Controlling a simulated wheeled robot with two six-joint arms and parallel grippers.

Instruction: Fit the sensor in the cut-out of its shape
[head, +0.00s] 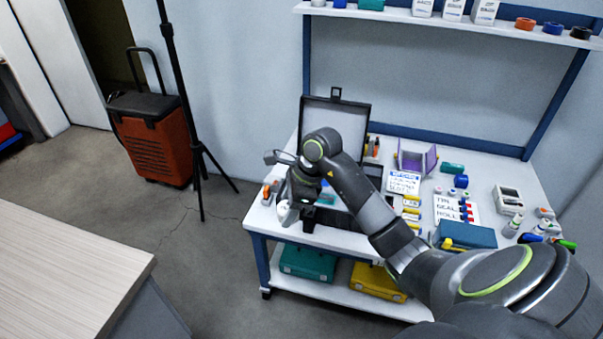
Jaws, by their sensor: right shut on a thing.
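My right gripper (306,218) points down at the front left of the white workbench (262,217), over or beside the open case. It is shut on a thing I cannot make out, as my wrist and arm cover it. The black case has its lid (348,120) raised at the back. Its base lies mostly behind my right arm, so I cannot see the cut-outs or tell which one matches the sensor. A small white rounded thing (284,214) shows just left of the gripper; I cannot tell what it is. My left gripper is not in view.
Right of my arm the bench holds a purple holder (416,160), a label card (403,183), a teal case (466,235), a meter (508,197) and several small bottles. A shelf (440,18) runs above.

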